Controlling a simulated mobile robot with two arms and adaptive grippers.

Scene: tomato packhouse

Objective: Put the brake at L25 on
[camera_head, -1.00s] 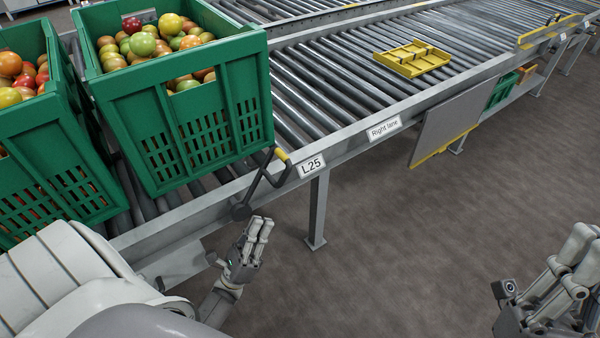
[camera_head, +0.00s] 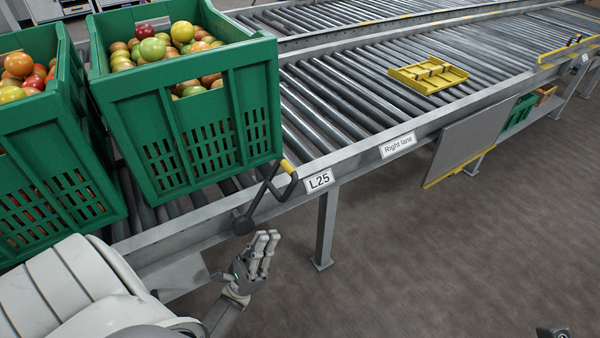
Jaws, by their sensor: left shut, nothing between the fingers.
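The brake lever (camera_head: 264,197) is a dark bent bar with a yellow grip at its upper end, mounted on the side rail of the roller lane. It stands tilted, with its dark lower end at the rail and its grip close to the crate's lower right corner. The white L25 label (camera_head: 319,181) is just right of it. My left gripper (camera_head: 268,236) is shut and empty, just below and right of the lever's lower end in the picture; I cannot tell the gap in depth.
Green crates of tomatoes (camera_head: 185,135) stand on the rollers at left. A yellow frame (camera_head: 428,74) lies on the lane further right. A grey panel (camera_head: 478,140) hangs below the rail near the Right lane label (camera_head: 397,146). The floor in front is clear.

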